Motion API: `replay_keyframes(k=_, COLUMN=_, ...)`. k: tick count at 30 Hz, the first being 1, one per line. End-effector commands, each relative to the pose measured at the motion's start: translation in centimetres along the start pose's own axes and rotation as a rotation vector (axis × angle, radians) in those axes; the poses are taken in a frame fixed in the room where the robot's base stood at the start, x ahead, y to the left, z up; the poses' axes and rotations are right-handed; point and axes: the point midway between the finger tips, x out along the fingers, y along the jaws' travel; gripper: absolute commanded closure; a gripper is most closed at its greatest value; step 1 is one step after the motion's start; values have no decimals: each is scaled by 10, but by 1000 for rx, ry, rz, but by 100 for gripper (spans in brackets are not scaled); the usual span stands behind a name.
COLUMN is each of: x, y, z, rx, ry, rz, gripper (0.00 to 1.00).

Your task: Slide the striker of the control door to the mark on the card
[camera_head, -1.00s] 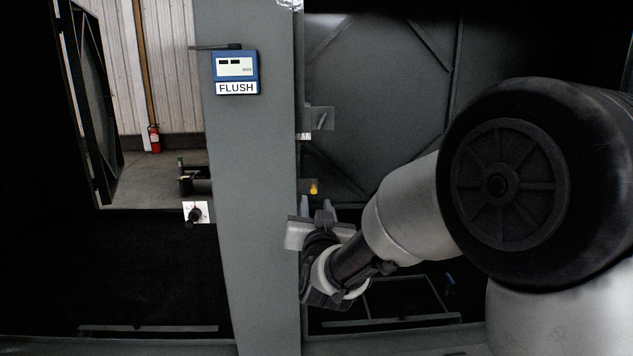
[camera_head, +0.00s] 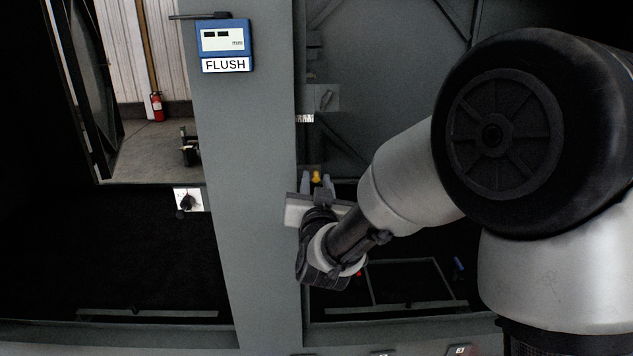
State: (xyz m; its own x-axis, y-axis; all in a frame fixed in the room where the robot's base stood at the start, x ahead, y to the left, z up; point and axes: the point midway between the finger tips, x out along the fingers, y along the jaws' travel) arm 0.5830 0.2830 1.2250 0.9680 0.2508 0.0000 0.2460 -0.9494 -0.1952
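A yellow knob (camera_head: 316,176) stands by the right edge of the grey post, low in the cabinet opening; it looks like the striker's handle, but the striker's body is mostly hidden. My gripper (camera_head: 317,182) is just below and around it, with one pale finger on each side. The fingers look apart, and I cannot tell whether they touch the knob. A small white card with dark marks (camera_head: 305,118) is on the post edge above the knob. A grey bracket plate (camera_head: 325,98) is just above and right of the card.
A blue panel meter (camera_head: 222,38) with a FLUSH label (camera_head: 225,65) is on the grey post (camera_head: 250,180). A white plate with a black rotary knob (camera_head: 187,201) is left of the post. My arm covers much of the right side.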

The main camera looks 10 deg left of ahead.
Motion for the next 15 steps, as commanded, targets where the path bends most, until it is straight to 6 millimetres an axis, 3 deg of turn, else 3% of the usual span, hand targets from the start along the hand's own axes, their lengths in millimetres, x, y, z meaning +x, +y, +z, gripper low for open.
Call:
replay_keyframes(k=1, x=0, y=0, z=0, rx=0, ry=0, rz=0, gripper=82)
replay_keyframes(k=4, x=0, y=0, z=0, rx=0, ry=0, rz=0, gripper=99)
replay_keyframes(k=15, x=0, y=8, z=2, rx=0, ry=4, rz=0, gripper=100)
